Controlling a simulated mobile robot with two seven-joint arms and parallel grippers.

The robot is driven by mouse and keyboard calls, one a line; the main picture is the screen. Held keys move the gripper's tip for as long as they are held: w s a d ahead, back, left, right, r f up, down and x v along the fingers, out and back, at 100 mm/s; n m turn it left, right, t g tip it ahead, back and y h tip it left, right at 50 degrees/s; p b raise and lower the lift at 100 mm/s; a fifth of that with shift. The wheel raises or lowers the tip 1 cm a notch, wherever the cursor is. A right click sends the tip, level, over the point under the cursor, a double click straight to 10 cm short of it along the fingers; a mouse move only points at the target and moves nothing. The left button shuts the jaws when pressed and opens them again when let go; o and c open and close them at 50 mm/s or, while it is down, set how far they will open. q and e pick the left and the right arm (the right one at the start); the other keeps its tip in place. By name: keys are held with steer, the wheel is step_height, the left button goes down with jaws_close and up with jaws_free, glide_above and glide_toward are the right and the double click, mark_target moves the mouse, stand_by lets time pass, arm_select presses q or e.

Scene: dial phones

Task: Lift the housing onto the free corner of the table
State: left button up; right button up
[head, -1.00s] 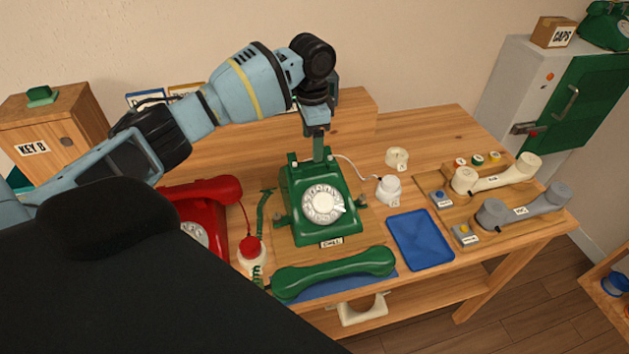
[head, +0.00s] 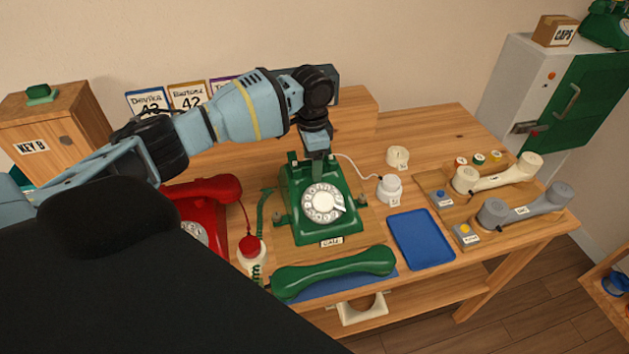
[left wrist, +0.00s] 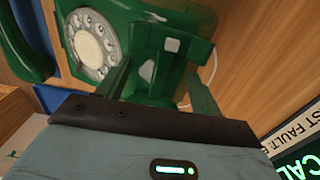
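The green dial phone housing (head: 305,225), with its white dial, stands upright on a board on the wooden table in the head view. It also shows in the left wrist view (left wrist: 150,35). My left gripper (head: 318,155) points down at the housing's back edge, by the cradle. In the left wrist view its two fingers (left wrist: 162,85) stand apart with part of the housing between them; I cannot tell whether they touch it. The far right table corner (head: 450,122) is bare. My right gripper is not in view.
The green handset (head: 335,270) lies in front of the housing. A red phone (head: 205,192) stands left. A white cup-like part (head: 390,190) on a cord, a blue tray (head: 422,240) and a board with cream (head: 500,178) and grey handsets (head: 525,207) are to the right.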

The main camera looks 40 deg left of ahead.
arm_select(q)
steer(key=c, duration=1.4)
step_height(320, 180, up, 10)
steer(key=shift+f+p, duration=0.1)
steer(key=shift+p, duration=0.25)
jaws_close()
steer(key=shift+d+r, duration=0.1)
steer(key=shift+r, duration=0.1)
